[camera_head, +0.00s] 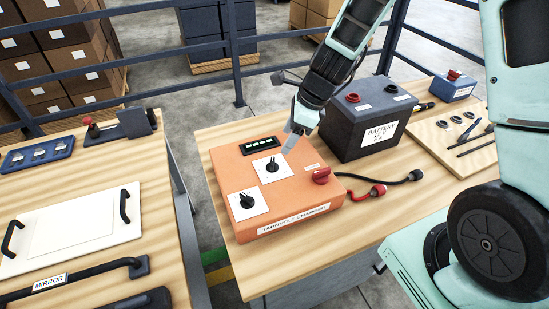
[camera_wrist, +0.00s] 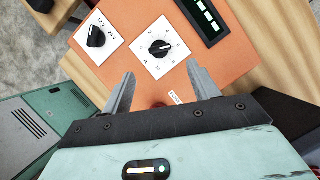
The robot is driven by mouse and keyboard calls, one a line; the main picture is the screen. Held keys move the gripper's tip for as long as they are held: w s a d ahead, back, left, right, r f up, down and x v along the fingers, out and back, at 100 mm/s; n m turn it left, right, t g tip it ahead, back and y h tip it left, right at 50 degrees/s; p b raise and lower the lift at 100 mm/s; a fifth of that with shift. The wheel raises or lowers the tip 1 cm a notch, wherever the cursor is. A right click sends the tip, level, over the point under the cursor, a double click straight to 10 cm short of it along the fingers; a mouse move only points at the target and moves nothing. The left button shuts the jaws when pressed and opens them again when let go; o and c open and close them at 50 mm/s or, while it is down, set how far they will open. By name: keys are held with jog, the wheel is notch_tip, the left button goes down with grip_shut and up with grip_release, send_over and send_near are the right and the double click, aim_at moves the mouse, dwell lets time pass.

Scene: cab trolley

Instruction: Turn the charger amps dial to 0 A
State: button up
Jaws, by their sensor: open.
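The orange charger (camera_head: 302,193) lies on the wooden table, with its label on the front edge. The amps dial (camera_head: 272,165) is a black knob on a white scale plate below the display. In the wrist view, the amps dial (camera_wrist: 159,47) sits just beyond the fingertips; its scale figures are too small to read surely. A second black knob, the 12V/24V selector (camera_wrist: 97,38), sits left of it, and the selector also shows in the head view (camera_head: 246,201). My gripper (camera_head: 290,142) is open and empty above the charger; it also shows in the wrist view (camera_wrist: 160,72). The fingers appear apart from the amps dial.
A red knob (camera_head: 321,175) stands at the charger's right, close to the red and black cable clamps (camera_head: 378,190). A black battery (camera_head: 366,120) stands behind right.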

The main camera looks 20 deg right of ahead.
aim_at(273, 161)
jog(key=x, duration=0.9)
jog(key=shift+f+b, duration=0.1)
jog(key=shift+b, duration=0.25)
jog(key=c, duration=1)
